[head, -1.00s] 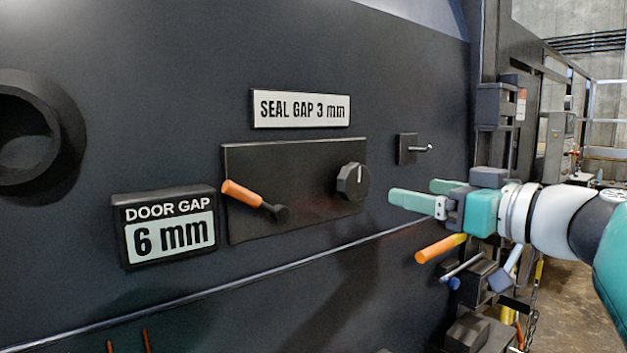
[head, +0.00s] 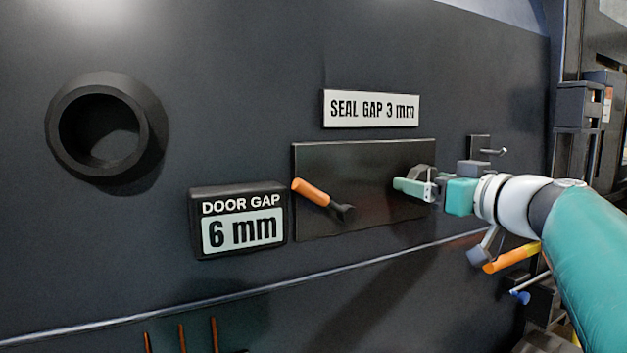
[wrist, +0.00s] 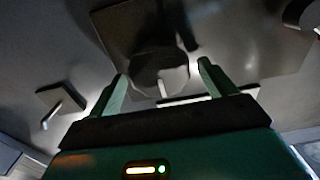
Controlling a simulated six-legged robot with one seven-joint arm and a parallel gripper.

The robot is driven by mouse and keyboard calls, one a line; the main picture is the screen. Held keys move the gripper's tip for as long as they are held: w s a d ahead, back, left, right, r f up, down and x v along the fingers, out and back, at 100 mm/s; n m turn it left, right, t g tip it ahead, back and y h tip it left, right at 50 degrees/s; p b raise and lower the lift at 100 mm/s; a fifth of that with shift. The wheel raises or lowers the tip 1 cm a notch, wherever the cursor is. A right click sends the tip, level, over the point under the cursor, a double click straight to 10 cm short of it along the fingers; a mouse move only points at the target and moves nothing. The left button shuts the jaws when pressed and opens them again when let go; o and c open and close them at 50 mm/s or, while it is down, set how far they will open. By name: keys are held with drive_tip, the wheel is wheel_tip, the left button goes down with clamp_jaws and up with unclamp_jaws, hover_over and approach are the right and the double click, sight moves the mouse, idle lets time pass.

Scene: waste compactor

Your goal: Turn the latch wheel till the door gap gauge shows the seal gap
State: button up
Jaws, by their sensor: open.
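The latch wheel appears to be the faceted black knob with a white mark. In the head view only its upper edge (head: 421,170) shows; my gripper covers the rest. In the wrist view the knob (wrist: 158,70) lies between and just beyond my two green fingers. My gripper (head: 412,186) is open at the right part of the panel; contact with the knob cannot be told. It also shows in the wrist view (wrist: 163,72). The door gap gauge (head: 240,232) reads 6 mm. The sign above the panel (head: 371,109) reads SEAL GAP 3 mm.
An orange-handled lever (head: 312,192) sticks out at the left of the panel (head: 370,215). A hook (head: 490,151) is on the wall right of the panel. A thick black ring (head: 105,130) protrudes at the left. An orange-yellow handle (head: 511,257) is below my arm.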

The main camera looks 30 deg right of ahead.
drive_tip(key=c, duration=1)
drive_tip(key=shift+o, duration=0.2)
drive_tip(key=shift+m, duration=0.3)
drive_tip(key=m, duration=0.5)
drive_tip(key=shift+d, duration=0.15)
drive_tip(key=shift+d+f+m, duration=0.1)
drive_tip(key=shift+f+m, duration=0.1)
drive_tip(key=shift+m, duration=3.35)
drive_tip(key=shift+f+m, duration=0.2)
drive_tip(key=shift+m, duration=3.3)
drive_tip(key=shift+d+f+m, duration=0.1)
drive_tip(key=shift+f+m, duration=0.1)
drive_tip(key=shift+m, duration=3.35)
